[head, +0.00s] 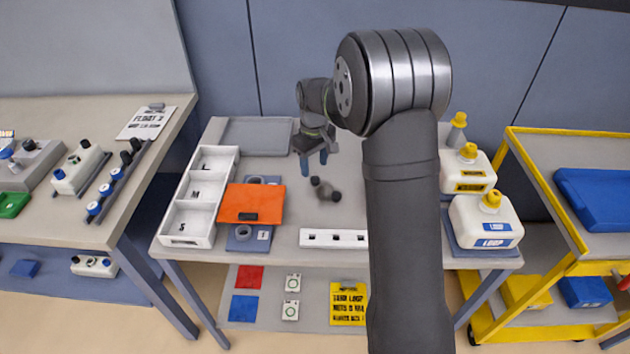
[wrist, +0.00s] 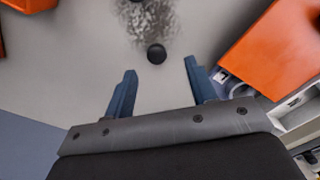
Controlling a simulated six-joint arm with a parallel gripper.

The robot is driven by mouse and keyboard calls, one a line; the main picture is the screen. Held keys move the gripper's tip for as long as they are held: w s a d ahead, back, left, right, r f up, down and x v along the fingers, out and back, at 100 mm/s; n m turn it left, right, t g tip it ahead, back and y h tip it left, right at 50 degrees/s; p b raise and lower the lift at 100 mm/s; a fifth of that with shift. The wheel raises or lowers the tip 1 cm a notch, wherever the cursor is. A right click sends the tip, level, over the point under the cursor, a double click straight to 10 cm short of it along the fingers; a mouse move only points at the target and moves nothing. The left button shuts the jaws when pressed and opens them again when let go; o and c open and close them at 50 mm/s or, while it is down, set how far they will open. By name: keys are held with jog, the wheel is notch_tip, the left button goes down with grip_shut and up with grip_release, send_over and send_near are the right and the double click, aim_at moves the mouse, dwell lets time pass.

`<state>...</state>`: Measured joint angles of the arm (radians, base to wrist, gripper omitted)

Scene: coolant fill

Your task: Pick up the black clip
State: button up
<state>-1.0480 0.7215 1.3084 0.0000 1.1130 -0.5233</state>
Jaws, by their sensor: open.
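A small dark piece (head: 325,189) lies on the middle table, with black rounded ends and a speckled grey middle. I cannot tell for sure that it is the black clip. In the wrist view its near black end (wrist: 156,54) shows just beyond the gap between my fingertips, and its speckled part (wrist: 152,22) runs up to the top edge. My gripper (head: 314,161) is open and empty, its blue fingers apart, just behind and left of the piece. It also shows open in the wrist view (wrist: 160,70). A small black mark (head: 248,216) shows on the orange panel.
The orange panel (head: 268,203) lies left of the piece, beside a white tray with compartments (head: 177,240). A white strip with holes (head: 333,238) lies in front. White jugs with yellow caps (head: 486,221) stand at right. A grey tray (head: 256,134) lies at the back.

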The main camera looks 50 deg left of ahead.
aim_at(315, 179)
jog(key=shift+w+a+f, duration=0.1)
jog(key=shift+w+f, duration=0.05)
jog(key=shift+f, duration=1.2)
jog(key=shift+w+a+f, duration=0.1)
jog(key=shift+f, duration=1.25)
jog(key=c, duration=1.1)
